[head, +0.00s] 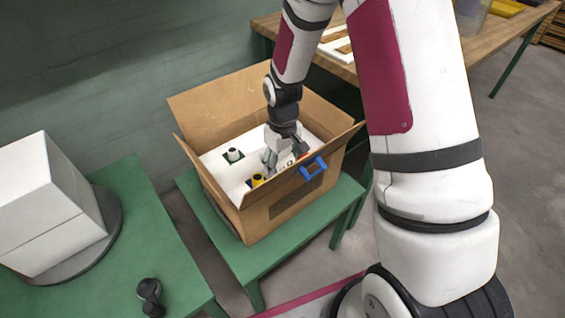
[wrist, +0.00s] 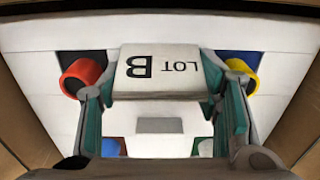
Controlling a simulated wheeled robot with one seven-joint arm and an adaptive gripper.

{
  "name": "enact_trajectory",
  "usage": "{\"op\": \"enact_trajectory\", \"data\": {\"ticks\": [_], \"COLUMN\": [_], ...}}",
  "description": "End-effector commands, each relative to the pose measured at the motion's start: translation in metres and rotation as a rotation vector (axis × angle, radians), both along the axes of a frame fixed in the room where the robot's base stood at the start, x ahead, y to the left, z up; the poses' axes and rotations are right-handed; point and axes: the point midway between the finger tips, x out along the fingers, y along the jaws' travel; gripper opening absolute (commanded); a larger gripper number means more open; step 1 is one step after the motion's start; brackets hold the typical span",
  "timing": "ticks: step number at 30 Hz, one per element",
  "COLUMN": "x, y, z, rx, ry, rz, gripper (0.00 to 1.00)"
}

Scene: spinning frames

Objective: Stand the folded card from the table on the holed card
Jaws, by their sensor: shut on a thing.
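My gripper (head: 279,158) reaches down into the open cardboard box. In the wrist view its two teal-padded fingers (wrist: 160,90) are shut on the sides of the folded card (wrist: 158,66), which is white and reads "LOT B" upside down. The white holed card (head: 213,163) lies inside the box, and it also shows in the wrist view (wrist: 50,37). The folded card is over the middle of the holed card, between a red cup (wrist: 82,76) and a yellow cup (wrist: 244,72). I cannot tell whether the two cards touch.
The cardboard box (head: 285,205) stands on a green table (head: 232,263) with its flaps spread. A blue frame (head: 314,167) is at its near right edge. A white block (head: 50,210) is on another green table at left. A wooden table (head: 490,42) stands behind.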

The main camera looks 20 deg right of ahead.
Motion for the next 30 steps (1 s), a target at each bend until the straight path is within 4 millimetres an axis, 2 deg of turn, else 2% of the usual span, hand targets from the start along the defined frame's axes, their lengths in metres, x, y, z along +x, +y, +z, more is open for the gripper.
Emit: {"op": "enact_trajectory", "data": {"ticks": [1,3,12,16,20,30], "x": [0.000,0.000,0.000,0.000,0.001,0.001], "y": [0.000,0.000,0.000,0.000,0.000,0.000], "z": [-0.001,0.000,0.000,0.007,0.027,0.095], "rx": [0.000,0.000,0.000,0.000,0.000,0.000], "ry": [0.000,0.000,0.000,-0.001,-0.004,-0.004], "rz": [0.000,0.000,0.000,-0.001,-0.002,0.000], "gripper": [0.64,0.78,0.78,0.78,0.78,0.78]}}
